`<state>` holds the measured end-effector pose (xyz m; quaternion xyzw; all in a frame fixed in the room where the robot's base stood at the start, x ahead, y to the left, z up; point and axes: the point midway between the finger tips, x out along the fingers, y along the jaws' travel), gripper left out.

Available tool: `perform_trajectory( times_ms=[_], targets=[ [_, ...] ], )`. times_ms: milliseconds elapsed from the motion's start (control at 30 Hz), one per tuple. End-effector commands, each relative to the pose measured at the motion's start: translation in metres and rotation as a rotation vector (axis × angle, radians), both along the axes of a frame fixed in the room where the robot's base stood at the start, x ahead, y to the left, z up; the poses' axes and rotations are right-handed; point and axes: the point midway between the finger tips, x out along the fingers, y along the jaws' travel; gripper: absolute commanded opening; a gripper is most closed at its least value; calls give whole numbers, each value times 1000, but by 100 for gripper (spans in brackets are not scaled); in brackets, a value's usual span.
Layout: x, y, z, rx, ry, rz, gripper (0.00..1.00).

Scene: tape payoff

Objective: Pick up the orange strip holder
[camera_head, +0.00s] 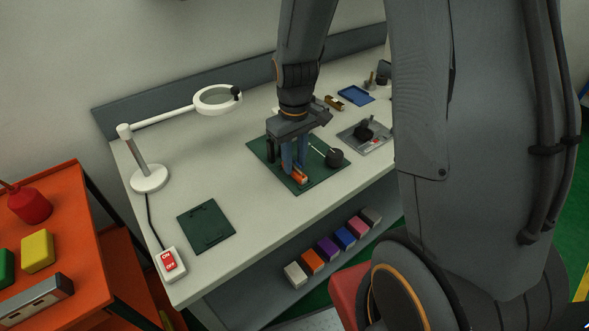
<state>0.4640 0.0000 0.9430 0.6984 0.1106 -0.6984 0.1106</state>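A small orange piece (299,176), which looks like the orange strip holder, lies on a dark green mat (317,178) on the workbench. My gripper (293,164) points down over the mat, with its lower end right above and behind the orange piece. Two blue-grey upright parts show just behind the piece. I cannot tell whether the gripper touches it or how far apart the fingers are. My wrist and the upright parts hide some of the area behind.
A round black object (334,158) sits on the mat's right side, with a thin white line beside it. A magnifier lamp (149,178), a second green mat (206,226) and a switch box (171,264) are to the left. A grey tray (381,143) and blue tray (356,95) lie to the right.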

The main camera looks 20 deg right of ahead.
Motion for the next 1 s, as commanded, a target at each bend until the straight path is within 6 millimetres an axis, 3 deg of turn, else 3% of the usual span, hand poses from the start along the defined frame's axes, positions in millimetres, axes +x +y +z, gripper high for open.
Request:
perform_trajectory(
  times_ms=[200, 367, 767, 1000],
  targets=[
    [0, 0, -1, 0, 0, 0, 25],
    [0, 0, 0, 0, 0, 0, 0],
    [1, 0, 3, 0, -1, 0, 0],
    [1, 0, 24, 0, -4, 0, 0]
  ],
)
